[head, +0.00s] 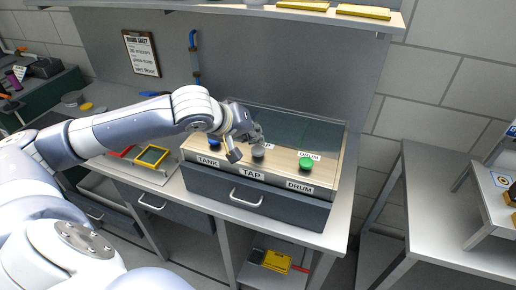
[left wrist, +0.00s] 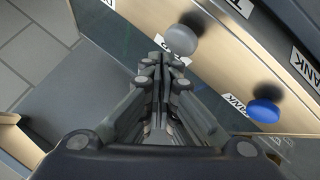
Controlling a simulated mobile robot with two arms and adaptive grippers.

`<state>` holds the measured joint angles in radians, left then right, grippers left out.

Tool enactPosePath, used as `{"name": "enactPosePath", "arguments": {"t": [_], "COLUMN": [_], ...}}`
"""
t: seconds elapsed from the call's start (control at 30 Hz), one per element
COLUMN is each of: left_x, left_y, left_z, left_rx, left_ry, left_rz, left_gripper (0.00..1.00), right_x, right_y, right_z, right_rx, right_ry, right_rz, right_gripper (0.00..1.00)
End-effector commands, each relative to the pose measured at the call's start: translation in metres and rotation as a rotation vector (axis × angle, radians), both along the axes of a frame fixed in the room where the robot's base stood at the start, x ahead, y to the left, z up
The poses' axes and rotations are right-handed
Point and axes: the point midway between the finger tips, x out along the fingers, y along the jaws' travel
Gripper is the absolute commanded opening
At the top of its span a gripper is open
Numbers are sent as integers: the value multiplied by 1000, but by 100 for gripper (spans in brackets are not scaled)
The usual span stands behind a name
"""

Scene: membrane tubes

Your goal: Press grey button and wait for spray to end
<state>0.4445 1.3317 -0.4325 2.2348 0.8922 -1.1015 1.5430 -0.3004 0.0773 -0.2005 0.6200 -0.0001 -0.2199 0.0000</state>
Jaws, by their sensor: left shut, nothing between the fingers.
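The grey button (head: 258,152) sits on the wooden top of a bench unit, behind the TAP label (head: 252,175). My left gripper (head: 257,138) is shut and empty, just above and behind the grey button in the head view. In the left wrist view the closed fingertips (left wrist: 160,45) lie just to the left of the grey button (left wrist: 182,40). I cannot tell whether they touch it. The button's face is uncovered there. No spray shows in either view. My right gripper is not in view.
A green button (head: 306,163) by the DRUM labels is to the right. A clear glass-like panel (head: 300,124) stands behind. A yellow-framed tray (head: 152,156) lies left on the bench.

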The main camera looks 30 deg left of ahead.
Motion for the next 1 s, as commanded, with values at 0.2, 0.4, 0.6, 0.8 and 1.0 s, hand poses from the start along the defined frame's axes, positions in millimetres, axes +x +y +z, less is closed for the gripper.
{"name": "enactPosePath", "arguments": {"t": [0.2, 0.4, 0.6, 0.8, 1.0], "left_x": [0, 0, 0, 0, 0], "left_y": [0, 0, 0, 0, 0], "left_z": [-1, -8, -8, -9, -11], "left_rx": [0, 0, -1, 0, 0], "left_ry": [0, 1, -1, 0, 0], "left_rz": [0, -1, -1, 0, 0], "left_gripper": [0, 0, 0, 0, 0], "right_x": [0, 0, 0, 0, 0], "right_y": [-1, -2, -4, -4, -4], "right_z": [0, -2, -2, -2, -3], "right_rx": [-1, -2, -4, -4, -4], "right_ry": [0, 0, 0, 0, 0], "right_rz": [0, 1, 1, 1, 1], "right_gripper": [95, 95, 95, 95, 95]}}
